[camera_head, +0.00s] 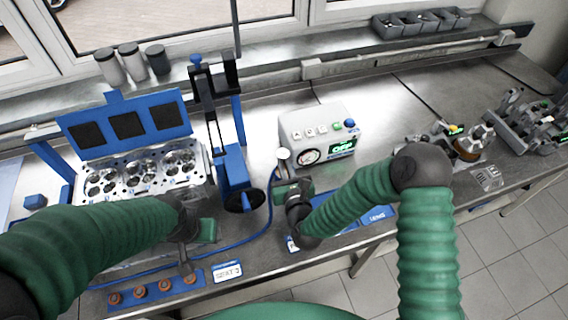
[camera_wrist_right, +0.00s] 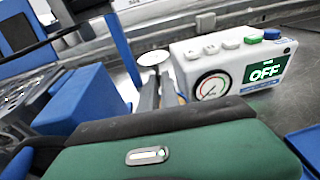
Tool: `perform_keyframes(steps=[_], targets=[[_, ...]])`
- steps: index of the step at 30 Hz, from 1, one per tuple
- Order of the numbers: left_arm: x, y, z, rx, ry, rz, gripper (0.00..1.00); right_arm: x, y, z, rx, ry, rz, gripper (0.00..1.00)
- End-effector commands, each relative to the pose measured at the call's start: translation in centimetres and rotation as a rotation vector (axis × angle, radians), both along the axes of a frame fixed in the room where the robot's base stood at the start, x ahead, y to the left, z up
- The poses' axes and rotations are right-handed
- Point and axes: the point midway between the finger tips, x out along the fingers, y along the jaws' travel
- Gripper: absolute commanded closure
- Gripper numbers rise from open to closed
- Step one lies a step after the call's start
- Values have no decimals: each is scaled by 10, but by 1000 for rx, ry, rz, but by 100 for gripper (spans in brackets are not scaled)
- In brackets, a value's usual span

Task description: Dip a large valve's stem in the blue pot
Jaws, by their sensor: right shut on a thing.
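My right gripper (camera_head: 284,170) is shut on a large valve (camera_head: 282,154), left of the white gauge box. In the right wrist view, the pale disc of the valve head (camera_wrist_right: 152,57) stands above the fingertips (camera_wrist_right: 158,92).
The white gauge box (camera_head: 318,134) reads OFF. A blue hose (camera_head: 268,215) runs along the bench. A blue tray (camera_head: 377,217) lies partly behind my right arm.

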Motion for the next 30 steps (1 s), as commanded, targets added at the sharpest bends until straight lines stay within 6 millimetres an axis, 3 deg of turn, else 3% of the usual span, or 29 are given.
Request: perform_keyframes(steps=[30], targets=[[0, 0, -20, 0, 0, 0, 100, 0, 0, -21, 0, -1, 0, 100]])
